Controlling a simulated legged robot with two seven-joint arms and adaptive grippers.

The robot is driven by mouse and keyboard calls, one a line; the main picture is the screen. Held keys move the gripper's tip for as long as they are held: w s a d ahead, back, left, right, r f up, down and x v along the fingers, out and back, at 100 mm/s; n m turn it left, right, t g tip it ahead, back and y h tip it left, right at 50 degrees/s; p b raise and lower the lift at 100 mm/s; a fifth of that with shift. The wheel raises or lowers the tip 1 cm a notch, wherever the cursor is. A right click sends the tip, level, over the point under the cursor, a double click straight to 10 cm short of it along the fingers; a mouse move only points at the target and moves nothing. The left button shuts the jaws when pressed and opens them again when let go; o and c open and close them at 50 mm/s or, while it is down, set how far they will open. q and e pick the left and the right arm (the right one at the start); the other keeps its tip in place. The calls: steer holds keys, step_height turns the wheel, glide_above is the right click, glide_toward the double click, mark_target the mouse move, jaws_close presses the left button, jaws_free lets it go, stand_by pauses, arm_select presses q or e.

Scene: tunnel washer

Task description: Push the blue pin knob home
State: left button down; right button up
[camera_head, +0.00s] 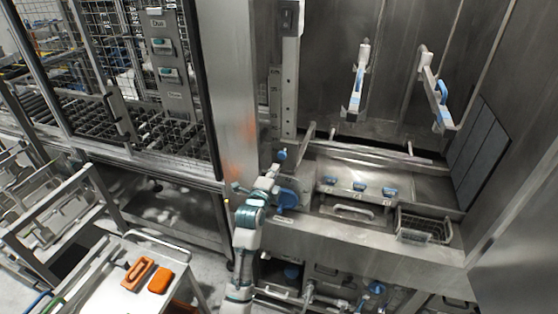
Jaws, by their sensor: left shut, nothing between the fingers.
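A small blue knob (282,155) shows at the left end of the steel basin, beside the upright post. It looks like the pin knob, but how far its pin is in cannot be told at this size. My left gripper (273,171) is shut and empty, just below and left of this knob; whether it touches it is unclear. A larger blue round part (288,198) sits just right of my left wrist, partly hidden by it. My right gripper is not in view.
Several blue knobs (360,187) sit on the basin's panel, with a wire basket (424,227) at right. Two blue-handled fittings (357,78) hang on the back wall. A trolley (140,285) with orange items (138,273) stands lower left. A steel post (232,85) rises left of the gripper.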

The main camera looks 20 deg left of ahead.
mark_target(281, 157)
arm_select(q)
steer(key=w, duration=0.5)
steer(key=shift+w+p, duration=0.1)
steer(key=shift+p, duration=0.3)
